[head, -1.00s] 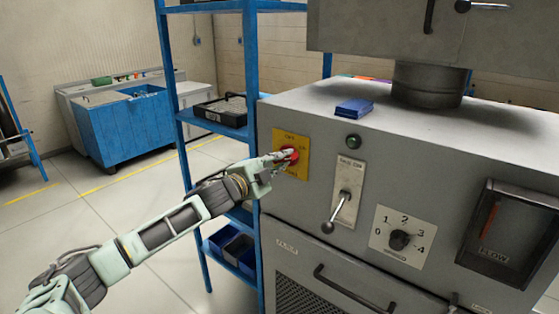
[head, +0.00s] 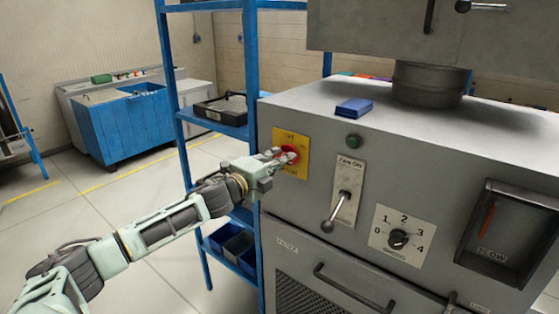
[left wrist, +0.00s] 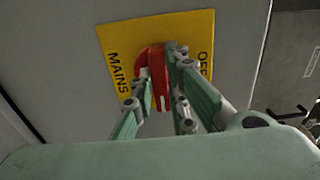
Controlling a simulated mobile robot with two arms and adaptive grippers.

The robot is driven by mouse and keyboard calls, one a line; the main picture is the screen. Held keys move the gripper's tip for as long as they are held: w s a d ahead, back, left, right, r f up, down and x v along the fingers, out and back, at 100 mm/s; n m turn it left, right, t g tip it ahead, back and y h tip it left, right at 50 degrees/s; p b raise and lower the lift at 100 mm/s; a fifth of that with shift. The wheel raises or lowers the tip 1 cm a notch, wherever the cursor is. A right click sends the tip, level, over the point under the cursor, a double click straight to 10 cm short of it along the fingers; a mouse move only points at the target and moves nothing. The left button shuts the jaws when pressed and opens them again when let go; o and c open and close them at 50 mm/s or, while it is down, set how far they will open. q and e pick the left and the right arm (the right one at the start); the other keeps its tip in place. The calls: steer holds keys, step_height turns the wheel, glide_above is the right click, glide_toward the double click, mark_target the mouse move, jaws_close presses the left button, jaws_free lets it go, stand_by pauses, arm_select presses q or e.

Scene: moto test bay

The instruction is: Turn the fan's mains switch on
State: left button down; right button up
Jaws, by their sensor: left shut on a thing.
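The fan's mains switch is a red rotary handle (head: 289,154) on a yellow plate (head: 304,163) at the cabinet's left front. In the left wrist view the red handle (left wrist: 156,78) stands between my fingers, with the yellow plate (left wrist: 203,28) behind it reading MAINS and OFF. My left gripper (head: 280,156) is shut on this handle; it also shows in the left wrist view (left wrist: 160,85). The fingers hide part of the handle, and its exact pointing direction is hard to tell. My right gripper is not in view.
The grey cabinet (head: 470,140) carries a dark green lamp (head: 353,141), a lever (head: 336,213) and a numbered dial (head: 399,240) right of the switch. A blue box (head: 353,107) lies on top. Blue shelving (head: 252,70) stands close behind my left arm.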

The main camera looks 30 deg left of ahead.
arm_select(q)
steer(key=c, duration=1.7)
jaws_free()
steer(key=shift+s+a, duration=0.15)
steer(key=shift+s, duration=1.85)
steer(key=shift+s+a, duration=0.15)
steer(key=shift+s, duration=1.8)
steer(key=shift+s+a, duration=0.15)
steer(key=shift+s, duration=1.85)
